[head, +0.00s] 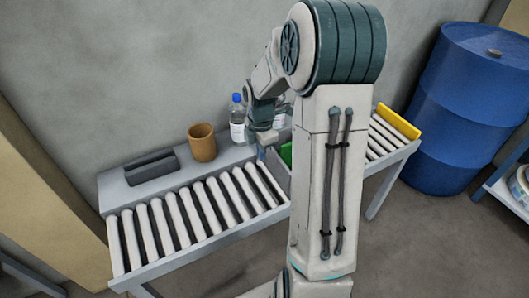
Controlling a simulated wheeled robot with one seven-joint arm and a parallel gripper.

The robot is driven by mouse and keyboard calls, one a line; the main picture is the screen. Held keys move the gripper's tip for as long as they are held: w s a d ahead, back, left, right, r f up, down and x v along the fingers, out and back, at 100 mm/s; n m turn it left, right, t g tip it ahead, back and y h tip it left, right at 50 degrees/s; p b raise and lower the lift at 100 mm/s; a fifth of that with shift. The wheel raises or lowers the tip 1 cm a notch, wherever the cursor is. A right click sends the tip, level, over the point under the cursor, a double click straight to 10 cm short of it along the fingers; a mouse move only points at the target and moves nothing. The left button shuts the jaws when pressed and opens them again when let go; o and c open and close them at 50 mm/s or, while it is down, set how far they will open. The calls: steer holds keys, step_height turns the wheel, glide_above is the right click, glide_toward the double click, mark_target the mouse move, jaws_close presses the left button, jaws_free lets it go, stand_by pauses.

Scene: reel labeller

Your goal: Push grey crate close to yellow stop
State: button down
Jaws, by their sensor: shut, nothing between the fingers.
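The yellow stop (399,121) stands across the far right end of the roller conveyor (190,218). A grey surface (277,171), which looks like the side of the grey crate, shows at the left edge of my upright arm link, with something green (286,153) in or behind it. My arm hides most of it, so I cannot tell its full outline or its gap to the stop. My gripper (262,153) points down just left of that grey side. It is shut and empty; I cannot tell whether it touches the crate.
A dark grey holder (151,168), a brown cup (202,143) and a clear bottle with a blue cap (237,118) stand on the ledge behind the rollers. The rollers at the left are bare. A blue barrel (468,105) stands beyond the right end.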

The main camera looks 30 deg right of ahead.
step_height(320, 180, down, 8)
steer(key=shift+r+b, duration=0.1)
steer(key=shift+b, duration=0.65)
steer(key=shift+w+d+r, duration=0.1)
steer(key=shift+d+r, duration=0.05)
steer(key=shift+d, duration=1.85)
